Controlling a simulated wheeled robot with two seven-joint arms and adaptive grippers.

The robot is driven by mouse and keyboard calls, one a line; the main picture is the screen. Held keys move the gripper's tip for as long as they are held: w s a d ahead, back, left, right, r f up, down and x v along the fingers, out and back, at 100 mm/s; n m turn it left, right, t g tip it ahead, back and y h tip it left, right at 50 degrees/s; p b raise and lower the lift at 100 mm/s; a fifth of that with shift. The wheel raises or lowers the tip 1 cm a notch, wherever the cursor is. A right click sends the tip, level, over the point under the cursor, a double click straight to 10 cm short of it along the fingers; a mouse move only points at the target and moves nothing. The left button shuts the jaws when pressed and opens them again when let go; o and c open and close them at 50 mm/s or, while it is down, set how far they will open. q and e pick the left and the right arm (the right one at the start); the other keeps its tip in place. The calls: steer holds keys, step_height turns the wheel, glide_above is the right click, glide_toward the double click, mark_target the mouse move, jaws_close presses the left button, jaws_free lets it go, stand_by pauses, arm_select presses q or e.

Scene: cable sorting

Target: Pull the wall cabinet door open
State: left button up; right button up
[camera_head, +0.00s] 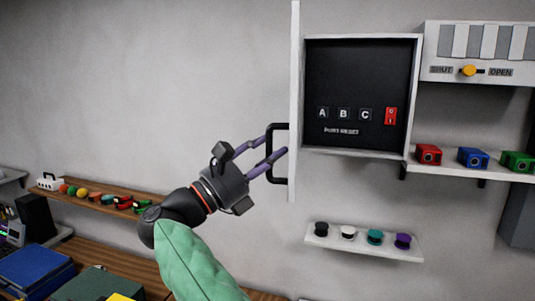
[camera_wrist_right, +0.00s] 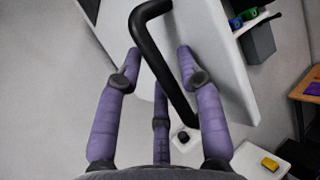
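The wall cabinet (camera_head: 360,37) has a white frame and a dark inside with A, B, C buttons and a red switch (camera_head: 391,116). Its white door (camera_head: 295,60) stands swung open, nearly edge-on in the head view. The door's black handle (camera_head: 270,134) faces left. My right gripper (camera_head: 280,150) is at the handle, its purple fingers reaching past the bar. In the right wrist view the handle (camera_wrist_right: 158,58) runs diagonally between the spread fingers (camera_wrist_right: 158,52), with the door (camera_wrist_right: 215,55) behind it. Firm contact cannot be told. My left gripper is not in view.
Right of the cabinet is a shelf (camera_head: 465,169) with red, blue and green blocks, under a unit with a yellow slider (camera_head: 469,71). A small shelf (camera_head: 365,243) below holds several coloured knobs. A wooden shelf (camera_head: 100,197) is at left. Bare wall surrounds the door's left side.

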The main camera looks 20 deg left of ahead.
stand_by(0.3)
steer(key=v, duration=1.2)
